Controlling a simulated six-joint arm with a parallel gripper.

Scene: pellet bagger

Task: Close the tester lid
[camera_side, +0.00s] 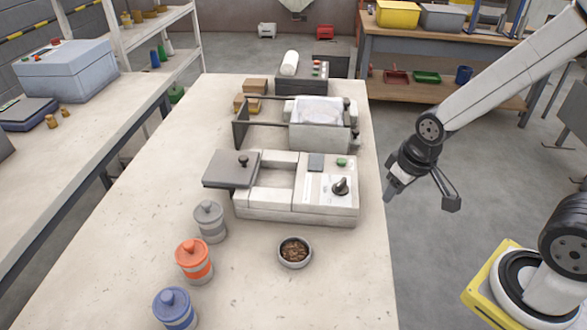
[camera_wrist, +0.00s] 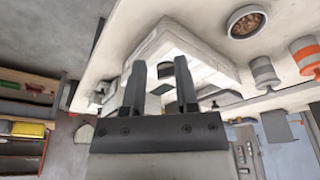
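The tester (camera_side: 325,203) is a pale box on the table with a small grey display, a green button and a dark lever on its right part. Its lid (camera_side: 222,172), a flat grey plate with a dark knob, sits off to the left and overhangs that side. The chamber (camera_side: 272,175) beside it is uncovered. My gripper (camera_side: 420,197) hangs off the table's right edge, apart from the tester, with its fingers spread and empty. In the wrist view my gripper (camera_wrist: 160,78) shows a clear gap between its fingers, with the tester (camera_wrist: 200,50) beyond; the lid is hard to make out there.
A bowl of brown pellets (camera_side: 294,252) stands in front of the tester. Grey (camera_side: 210,222), orange (camera_side: 194,261) and blue (camera_side: 174,309) jars stand to its left. A bagging machine (camera_side: 318,136) is behind it. The table's front right is clear.

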